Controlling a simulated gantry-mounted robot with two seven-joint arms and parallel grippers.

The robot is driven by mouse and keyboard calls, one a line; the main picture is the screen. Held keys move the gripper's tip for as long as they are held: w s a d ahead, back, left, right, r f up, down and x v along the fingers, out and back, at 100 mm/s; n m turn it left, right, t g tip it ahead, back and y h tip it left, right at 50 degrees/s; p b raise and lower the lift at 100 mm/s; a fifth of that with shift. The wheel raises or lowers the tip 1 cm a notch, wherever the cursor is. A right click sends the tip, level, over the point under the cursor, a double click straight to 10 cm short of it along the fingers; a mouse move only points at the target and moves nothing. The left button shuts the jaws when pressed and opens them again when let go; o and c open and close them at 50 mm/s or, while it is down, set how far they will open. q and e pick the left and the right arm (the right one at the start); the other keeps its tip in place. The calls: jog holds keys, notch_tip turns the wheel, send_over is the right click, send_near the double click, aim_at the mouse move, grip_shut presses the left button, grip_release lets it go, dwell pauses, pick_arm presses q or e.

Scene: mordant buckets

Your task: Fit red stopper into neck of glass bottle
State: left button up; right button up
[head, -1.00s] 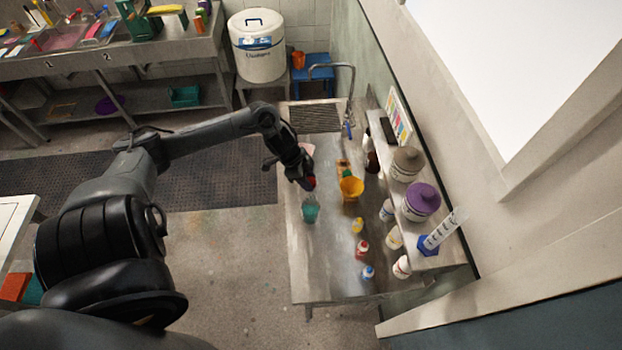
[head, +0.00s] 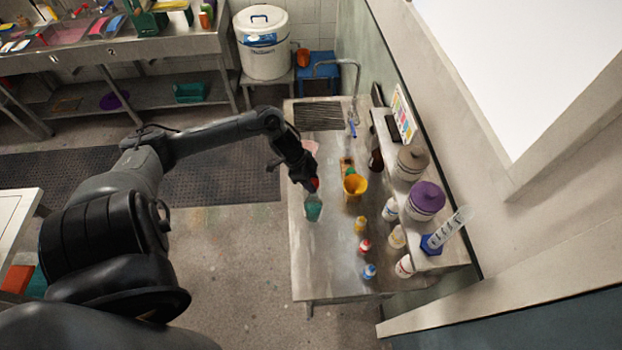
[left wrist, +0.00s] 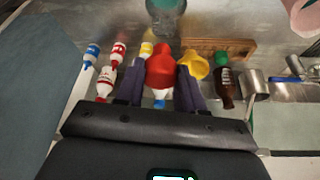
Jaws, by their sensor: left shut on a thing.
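The red stopper (head: 315,184) is held in my left gripper (head: 308,178). In the left wrist view the red stopper (left wrist: 160,66) fills the space between the two dark fingers. The glass bottle (head: 313,209), with teal content, stands upright on the steel bench, just below the stopper in the head view. My right gripper is out of view.
A yellow funnel (head: 355,185) stands right of the bottle, near a wooden block (head: 346,163). Small capped bottles, including a blue-capped one (head: 370,271), line the bench's right side. A shelf with a purple-lidded tub (head: 425,200) runs along the wall. The bench's front left is clear.

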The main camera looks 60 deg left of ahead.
pick_arm(q)
jog(key=shift+f+b, duration=0.85)
jog(key=shift+f, duration=0.8)
jog(key=shift+f+b, duration=0.55)
jog(key=shift+f, duration=0.8)
jog(key=o, duration=1.1)
jog(key=shift+p+v, duration=0.3)
jog(key=shift+v, duration=5.05)
jog(key=shift+s, duration=0.1)
